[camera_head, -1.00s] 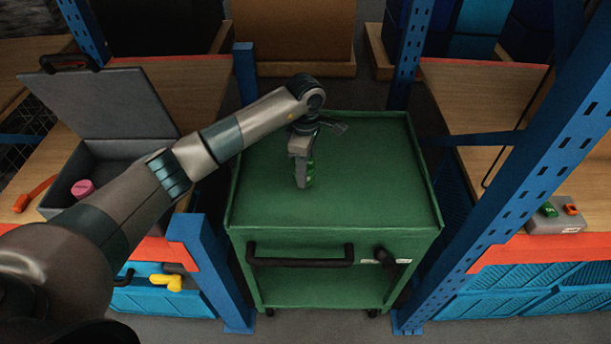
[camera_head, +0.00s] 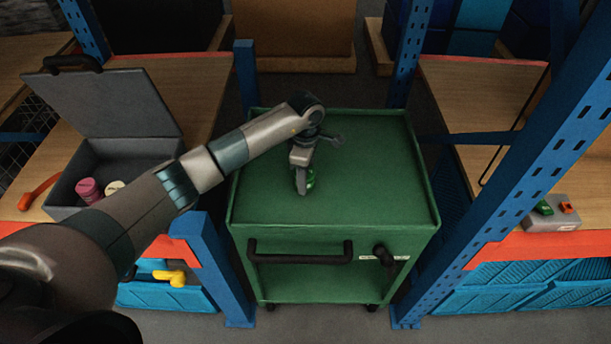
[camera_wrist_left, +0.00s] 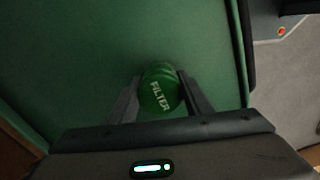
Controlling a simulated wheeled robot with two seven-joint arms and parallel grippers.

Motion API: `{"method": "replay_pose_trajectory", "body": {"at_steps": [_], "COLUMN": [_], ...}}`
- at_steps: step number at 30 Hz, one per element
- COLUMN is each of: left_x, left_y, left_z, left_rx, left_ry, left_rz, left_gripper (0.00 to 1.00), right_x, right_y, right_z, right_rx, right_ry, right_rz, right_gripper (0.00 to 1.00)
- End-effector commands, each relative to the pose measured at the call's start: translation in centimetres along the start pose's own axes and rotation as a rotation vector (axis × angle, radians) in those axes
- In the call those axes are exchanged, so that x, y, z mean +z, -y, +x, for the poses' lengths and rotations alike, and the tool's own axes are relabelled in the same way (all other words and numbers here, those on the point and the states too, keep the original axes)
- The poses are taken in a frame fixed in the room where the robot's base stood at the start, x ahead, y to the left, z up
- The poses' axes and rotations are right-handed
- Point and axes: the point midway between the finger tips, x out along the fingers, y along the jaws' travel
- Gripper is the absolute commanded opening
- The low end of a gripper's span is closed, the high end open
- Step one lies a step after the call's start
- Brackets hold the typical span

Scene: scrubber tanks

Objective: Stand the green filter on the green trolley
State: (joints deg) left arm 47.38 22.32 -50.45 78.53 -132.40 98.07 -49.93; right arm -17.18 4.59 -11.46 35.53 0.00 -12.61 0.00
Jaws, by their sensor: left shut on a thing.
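The green filter (camera_wrist_left: 160,90) is a small cylinder marked "FILTER". It sits between the two fingers of my left gripper (camera_wrist_left: 160,97), which is shut on it. In the head view the left gripper (camera_head: 303,185) points down over the top of the green trolley (camera_head: 370,190), left of its middle. The filter (camera_head: 310,179) shows there only in part, behind the fingers. It looks upright, at or just above the trolley top; I cannot tell whether it touches. My right gripper is not in view.
An open grey case (camera_head: 70,189) with a pink cylinder (camera_head: 88,190) and a pale one (camera_head: 115,187) stands on the left bench. Blue rack posts (camera_head: 212,265) flank the trolley. A grey box with green and orange switches (camera_head: 552,215) is at right. The trolley's right half is clear.

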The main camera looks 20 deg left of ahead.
Motion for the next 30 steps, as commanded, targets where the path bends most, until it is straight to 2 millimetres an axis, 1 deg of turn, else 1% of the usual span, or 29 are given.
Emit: {"method": "replay_pose_trajectory", "body": {"at_steps": [3,4,6,15,20,22,26,30], "left_x": [0.0,0.0,0.0,0.0,0.0,0.0,-0.1,-0.1], "left_y": [0.0,0.0,0.0,0.0,0.0,-0.1,-0.1,-0.2], "left_z": [0.4,0.3,0.2,0.2,-0.2,-0.4,-1.9,-4.1], "left_rx": [0.000,0.000,0.000,0.000,0.000,0.003,0.004,0.005], "left_ry": [0.000,0.000,0.000,0.000,0.000,0.001,0.000,-0.001], "left_rz": [0.000,0.000,0.000,0.000,0.000,0.001,0.001,0.001], "left_gripper": [0.23,0.49,0.64,0.64,0.64,0.64,0.64,0.64], "right_x": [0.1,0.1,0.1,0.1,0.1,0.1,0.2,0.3], "right_y": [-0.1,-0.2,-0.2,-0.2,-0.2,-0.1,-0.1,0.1], "right_z": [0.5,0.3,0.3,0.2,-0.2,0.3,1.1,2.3], "right_rx": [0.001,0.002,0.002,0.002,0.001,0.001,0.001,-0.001], "right_ry": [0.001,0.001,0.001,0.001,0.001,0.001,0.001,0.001], "right_rz": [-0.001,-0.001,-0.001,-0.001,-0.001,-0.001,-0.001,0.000], "right_gripper": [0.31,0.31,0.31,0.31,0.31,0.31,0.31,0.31]}}
